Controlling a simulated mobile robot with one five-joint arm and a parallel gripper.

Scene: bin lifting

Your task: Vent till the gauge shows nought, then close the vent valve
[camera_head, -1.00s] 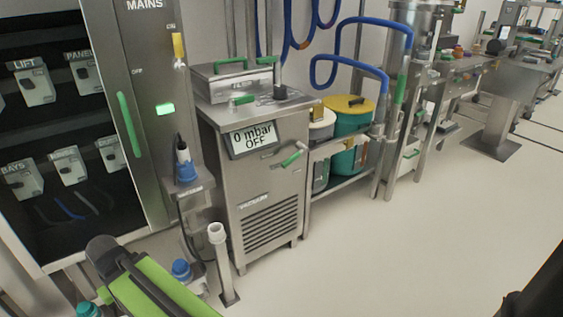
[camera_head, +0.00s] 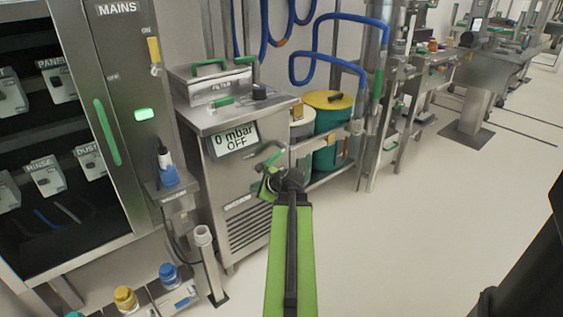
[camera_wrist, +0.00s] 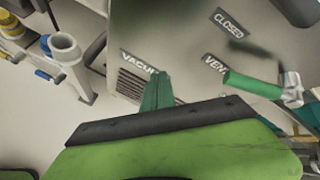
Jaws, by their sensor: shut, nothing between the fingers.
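The gauge display (camera_head: 234,139) on the front of the steel vacuum cabinet reads "0 mbar" and "OFF". The vent valve's green lever (camera_head: 271,158) sits on the cabinet front, right of and below the display. In the wrist view the lever (camera_wrist: 252,85) points left from its metal pivot, beside a partly covered "VENT" label (camera_wrist: 215,64). A "CLOSED" label (camera_wrist: 229,23) is above it. My gripper (camera_head: 267,187) is shut and empty, in front of the cabinet just below the lever. In the wrist view its green fingers (camera_wrist: 157,92) are left of the lever, apart from it.
A filter box (camera_head: 212,84) with green handles stands on the cabinet.

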